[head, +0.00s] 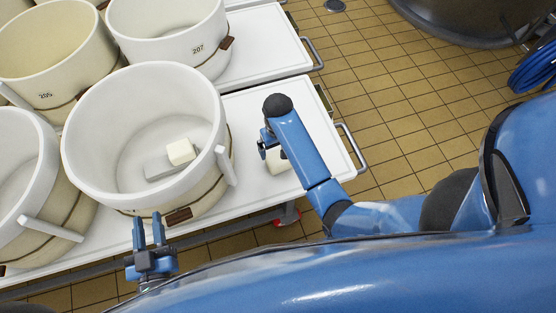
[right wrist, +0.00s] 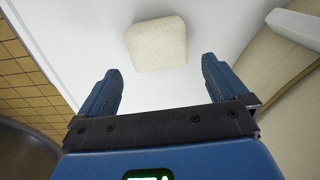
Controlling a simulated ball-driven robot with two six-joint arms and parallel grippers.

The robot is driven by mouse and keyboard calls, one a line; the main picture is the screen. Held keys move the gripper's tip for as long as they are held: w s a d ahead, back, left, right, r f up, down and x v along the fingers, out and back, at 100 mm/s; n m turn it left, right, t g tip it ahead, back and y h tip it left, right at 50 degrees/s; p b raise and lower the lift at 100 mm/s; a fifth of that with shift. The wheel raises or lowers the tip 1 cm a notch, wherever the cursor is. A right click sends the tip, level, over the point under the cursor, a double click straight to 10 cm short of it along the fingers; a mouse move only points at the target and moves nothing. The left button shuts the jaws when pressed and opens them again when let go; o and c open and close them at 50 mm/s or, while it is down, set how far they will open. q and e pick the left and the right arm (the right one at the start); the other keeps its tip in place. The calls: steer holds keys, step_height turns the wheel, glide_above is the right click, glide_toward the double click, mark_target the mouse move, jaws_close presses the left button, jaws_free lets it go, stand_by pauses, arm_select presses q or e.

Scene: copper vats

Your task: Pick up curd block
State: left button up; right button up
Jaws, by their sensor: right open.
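A pale cream curd block (head: 277,164) sits on the white cart top, right of the large white vat, partly hidden by my right arm. In the right wrist view the curd block (right wrist: 157,44) lies beyond the fingertips, between their lines. My right gripper (head: 266,146) is open and empty above it; it also shows in the right wrist view (right wrist: 160,82). Another pale block (head: 181,151) is inside the large vat (head: 88,141). My left gripper (head: 148,220) is open and empty, just in front of the vat.
A grey flat shape lies beside the block in the vat. More vats (head: 193,52) stand at the left and back. The cart top (head: 318,140) is clear right of my right arm, ending at a metal handle (head: 351,148). Tiled floor lies beyond.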

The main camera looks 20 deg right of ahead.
mark_target(279, 158)
step_height(279, 158, down, 4)
steer(key=shift+d+r, duration=0.1)
steer(key=shift+r, duration=0.1)
steer(key=shift+s+f+b, duration=0.15)
steer(key=shift+f+b, duration=0.6)
steer(key=shift+f, duration=2.05)
steer(key=c, duration=0.9)
